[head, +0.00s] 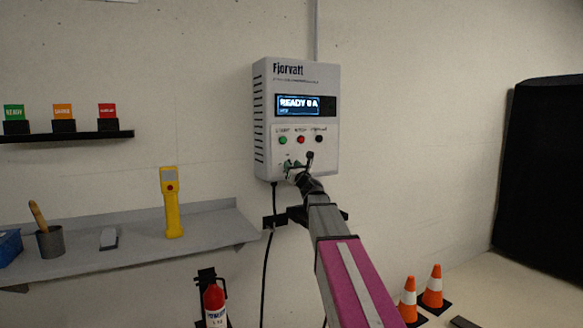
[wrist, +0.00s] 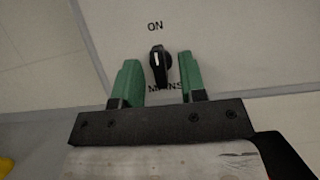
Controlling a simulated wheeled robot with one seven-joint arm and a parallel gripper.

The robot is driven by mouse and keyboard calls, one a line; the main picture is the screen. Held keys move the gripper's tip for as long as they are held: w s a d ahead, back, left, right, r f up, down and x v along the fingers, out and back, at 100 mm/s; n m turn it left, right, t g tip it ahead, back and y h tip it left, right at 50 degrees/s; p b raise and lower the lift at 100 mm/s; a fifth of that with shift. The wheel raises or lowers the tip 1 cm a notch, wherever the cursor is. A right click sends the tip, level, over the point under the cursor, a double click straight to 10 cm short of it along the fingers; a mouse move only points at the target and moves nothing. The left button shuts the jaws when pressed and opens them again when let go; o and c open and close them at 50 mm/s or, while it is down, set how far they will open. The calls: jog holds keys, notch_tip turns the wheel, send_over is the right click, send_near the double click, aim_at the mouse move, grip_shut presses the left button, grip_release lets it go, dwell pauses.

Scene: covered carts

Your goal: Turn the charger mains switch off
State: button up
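The charger (head: 325,120) is a pale grey wall box marked Fjorvatt, with a lit display (head: 297,104) reading "READY 0 A". Its mains switch (wrist: 159,67) is a black rotary knob between the words ON and MAINS in the wrist view. The knob's white mark points up, toward ON. My gripper (wrist: 158,60) is open, with one green finger on each side of the knob and a visible gap to each. In the head view my gripper (head: 293,166) is at the charger's lower front and largely hides the switch.
Green (head: 283,140), red (head: 301,139) and black (head: 319,139) buttons sit above the switch. A shelf (head: 130,257) at left holds a yellow handheld device (head: 171,203). A fire extinguisher (head: 215,305) hangs below. Orange cones (head: 433,287) stand at right.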

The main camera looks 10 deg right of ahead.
jog(key=shift+w+r, duration=0.1)
jog(key=shift+w, duration=0.1)
jog(key=shift+a, duration=0.1)
grip_shut()
jog(key=shift+n+y, duration=0.3)
jog(key=shift+n, duration=0.3)
jog(key=n+g+y, duration=0.1)
jog(key=n+g, duration=0.1)
jog(key=n, duration=0.5)
jog(key=n+g+y, duration=0.1)
jog(key=n+g, duration=0.2)
jog(key=n, duration=0.4)
jog(key=n+g+y, duration=0.2)
jog(key=n, duration=0.5)
jog(key=shift+r+g, duration=0.15)
jog(key=shift+g, duration=0.25)
jog(key=shift+n, duration=0.3)
